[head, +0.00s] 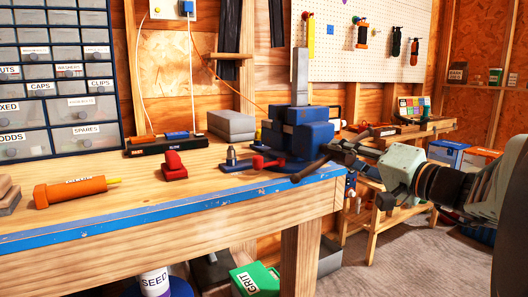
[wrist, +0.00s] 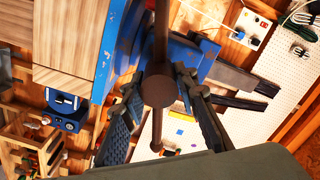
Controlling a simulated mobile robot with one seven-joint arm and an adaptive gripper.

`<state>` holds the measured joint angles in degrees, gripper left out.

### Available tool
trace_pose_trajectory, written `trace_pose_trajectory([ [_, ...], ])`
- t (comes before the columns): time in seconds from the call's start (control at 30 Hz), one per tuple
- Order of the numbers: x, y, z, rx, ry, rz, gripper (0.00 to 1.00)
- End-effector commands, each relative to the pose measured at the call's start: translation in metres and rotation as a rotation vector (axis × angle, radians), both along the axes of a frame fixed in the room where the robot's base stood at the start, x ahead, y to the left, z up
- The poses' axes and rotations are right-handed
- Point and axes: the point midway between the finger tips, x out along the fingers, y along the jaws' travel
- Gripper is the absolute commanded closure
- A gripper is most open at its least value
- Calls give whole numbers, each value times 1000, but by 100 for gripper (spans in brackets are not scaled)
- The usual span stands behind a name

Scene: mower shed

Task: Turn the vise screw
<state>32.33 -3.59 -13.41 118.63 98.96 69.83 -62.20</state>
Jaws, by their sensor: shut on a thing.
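The blue vise (head: 300,132) stands on the right end of the workbench, with a grey upright piece above it. Its dark brown vise screw (wrist: 160,90) shows end-on in the wrist view, with a handle bar (wrist: 160,40) running through it up and down the picture. In the head view the bar (head: 308,172) sticks out slantwise at the bench's right end. My gripper (head: 338,152) comes from the right. In the wrist view, its fingers (wrist: 160,100) lie on both sides of the screw's round head and are shut on it. The exact contact points are partly hidden.
The workbench (head: 140,210) has a blue front edge. On it lie an orange tube (head: 70,191), a red block-like tool (head: 173,165) and a small red piece (head: 268,163) near the vise. A lower wooden bench (head: 375,190) stands behind my arm. Grey floor lies at right.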

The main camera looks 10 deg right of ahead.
Motion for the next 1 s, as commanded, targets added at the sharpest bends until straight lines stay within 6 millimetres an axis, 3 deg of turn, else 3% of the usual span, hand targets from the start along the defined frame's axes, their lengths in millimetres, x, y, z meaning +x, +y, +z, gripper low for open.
trace_pose_trajectory([
  [0.17,1,1,4,0,-8,2,97],
  [0.2,1,1,4,0,-8,2,70],
  [0.33,1,1,3,0,-6,1,56],
  [0.67,-2,-1,1,0,-2,-1,56],
  [1.0,-45,-19,2,-1,-4,-3,56],
])
